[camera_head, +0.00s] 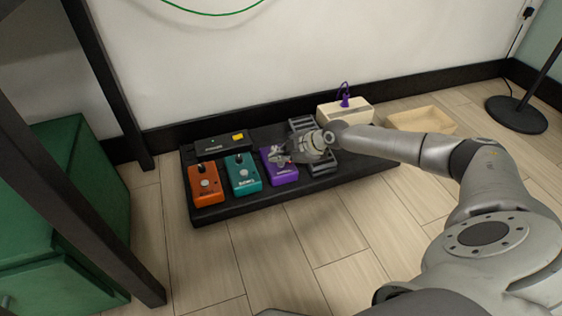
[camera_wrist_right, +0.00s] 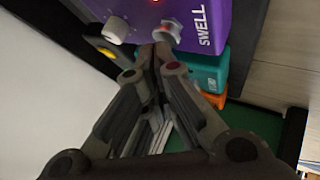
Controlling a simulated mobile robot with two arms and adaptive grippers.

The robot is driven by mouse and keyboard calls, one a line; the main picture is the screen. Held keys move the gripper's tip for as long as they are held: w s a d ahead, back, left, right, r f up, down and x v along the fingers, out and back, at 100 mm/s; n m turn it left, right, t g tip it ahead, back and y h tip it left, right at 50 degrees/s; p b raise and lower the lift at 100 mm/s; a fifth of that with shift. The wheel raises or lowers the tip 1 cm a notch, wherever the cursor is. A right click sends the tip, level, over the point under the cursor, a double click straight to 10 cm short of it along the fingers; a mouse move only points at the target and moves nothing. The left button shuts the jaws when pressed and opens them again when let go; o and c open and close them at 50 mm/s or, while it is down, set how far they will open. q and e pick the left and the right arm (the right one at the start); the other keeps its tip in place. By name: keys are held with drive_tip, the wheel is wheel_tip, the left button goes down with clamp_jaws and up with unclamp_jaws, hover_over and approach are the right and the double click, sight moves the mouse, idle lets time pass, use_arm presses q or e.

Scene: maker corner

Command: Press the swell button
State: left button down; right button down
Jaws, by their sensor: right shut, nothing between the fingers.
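The purple pedal (camera_head: 284,173) stands on a black board, and its label SWELL reads in the right wrist view (camera_wrist_right: 205,15). Its silver button (camera_wrist_right: 168,30) shows in the wrist view, with a lit red light (camera_wrist_right: 156,2) near the top edge and a pale knob (camera_wrist_right: 116,30) to the left. My right gripper (camera_head: 276,156) is over the purple pedal in the head view and hides part of its top. In the wrist view its closed fingertips (camera_wrist_right: 160,50) are right by the silver button; I cannot tell whether they touch it. My left gripper is not in view.
A teal pedal (camera_head: 243,177) and an orange pedal (camera_head: 205,187) stand left of the purple one on the black board (camera_head: 255,200). A dark pedal (camera_head: 322,166) is to the right.

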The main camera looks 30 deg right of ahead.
sight(280, 165)
drive_tip(key=shift+r+p, duration=2.4)
drive_tip(key=shift+r, duration=0.7)
drive_tip(key=shift+f, duration=0.1)
